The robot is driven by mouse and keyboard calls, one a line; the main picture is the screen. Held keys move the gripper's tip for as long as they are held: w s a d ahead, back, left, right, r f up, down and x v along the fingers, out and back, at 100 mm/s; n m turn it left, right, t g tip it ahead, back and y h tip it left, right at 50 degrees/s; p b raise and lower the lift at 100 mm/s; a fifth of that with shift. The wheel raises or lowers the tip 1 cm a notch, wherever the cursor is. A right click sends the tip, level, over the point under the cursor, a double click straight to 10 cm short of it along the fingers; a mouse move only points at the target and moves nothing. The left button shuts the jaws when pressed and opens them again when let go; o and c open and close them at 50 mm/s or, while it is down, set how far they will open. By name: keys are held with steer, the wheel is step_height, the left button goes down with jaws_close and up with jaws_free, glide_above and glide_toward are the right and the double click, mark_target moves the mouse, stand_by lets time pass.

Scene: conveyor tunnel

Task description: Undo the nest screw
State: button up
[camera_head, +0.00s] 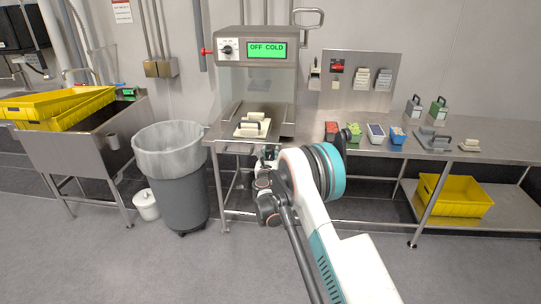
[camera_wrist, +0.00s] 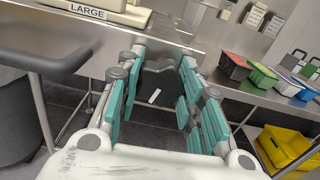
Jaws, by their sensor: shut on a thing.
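My gripper (camera_wrist: 160,72) is low at the table's front edge, below the block. The screw's exact shape and thread are unclear. In the head view my arm hides most of the gripper.
The machine's screen (camera_head: 267,49) reads OFF COLD. A grey bin (camera_head: 182,190) stands left of the table. Small colored bins, such as the red one (camera_head: 331,132), line the bench at right. A yellow crate (camera_head: 455,197) lies on the lower shelf. The foreground floor is clear.

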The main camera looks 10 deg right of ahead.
steer(key=shift+f+n, duration=0.1)
steer(key=shift+n, duration=0.5)
steer(key=o, duration=1.1)
steer(key=shift+s, duration=0.1)
steer(key=v, duration=1.1)
steer(key=shift+s+a, duration=0.2)
steer(key=shift+s, duration=0.15)
